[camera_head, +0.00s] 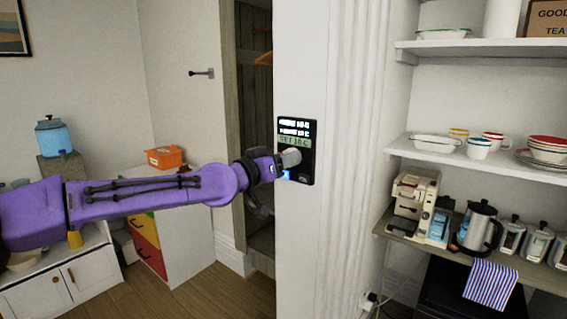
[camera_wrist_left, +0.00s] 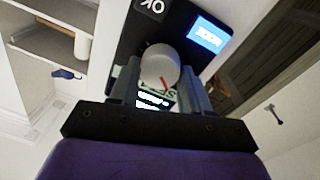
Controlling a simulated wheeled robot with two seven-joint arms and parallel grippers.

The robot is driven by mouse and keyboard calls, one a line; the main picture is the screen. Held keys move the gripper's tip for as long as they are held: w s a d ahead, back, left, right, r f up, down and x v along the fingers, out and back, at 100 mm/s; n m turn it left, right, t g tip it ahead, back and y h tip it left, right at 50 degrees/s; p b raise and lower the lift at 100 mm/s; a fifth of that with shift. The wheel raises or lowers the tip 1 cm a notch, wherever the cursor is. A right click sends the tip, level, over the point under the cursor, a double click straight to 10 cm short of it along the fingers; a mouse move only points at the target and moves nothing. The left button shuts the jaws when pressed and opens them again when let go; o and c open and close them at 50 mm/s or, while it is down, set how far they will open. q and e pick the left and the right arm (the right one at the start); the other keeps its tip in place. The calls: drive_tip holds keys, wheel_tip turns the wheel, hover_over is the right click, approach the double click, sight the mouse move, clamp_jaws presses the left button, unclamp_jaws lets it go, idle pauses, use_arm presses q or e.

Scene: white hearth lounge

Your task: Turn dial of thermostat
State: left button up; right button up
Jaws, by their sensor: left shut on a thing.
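The thermostat (camera_head: 311,130) is a black upright panel on the white wall pillar, with a pale green display strip that reads like "SET 18 C". Its light grey round dial (camera_wrist_left: 160,68) has a red mark and shows between my fingers in the left wrist view. My left gripper (camera_head: 287,160) reaches in from the left and is shut on the dial, one finger on each side. In the left wrist view a blue lit MODE button and a black OK button lie beyond the dial. The lower display is partly hidden by the gripper. My right gripper is not in view.
To the right are white shelves (camera_head: 470,46) with dishes, and a counter with a coffee machine (camera_head: 412,195) and a kettle (camera_head: 479,228). At the left stand a drawer unit with an orange box (camera_head: 165,157) and a white cabinet (camera_head: 62,285). A doorway recess opens behind my gripper.

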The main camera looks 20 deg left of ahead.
use_arm(q)
drive_tip(key=shift+f+n+b, duration=0.15)
drive_tip(key=shift+n+b, duration=0.3)
drive_tip(key=shift+n, duration=1.75)
drive_tip(key=o, duration=1)
drive_tip(key=shift+a, duration=0.1)
drive_tip(key=shift+o, duration=0.2)
drive_tip(key=shift+s, duration=0.1)
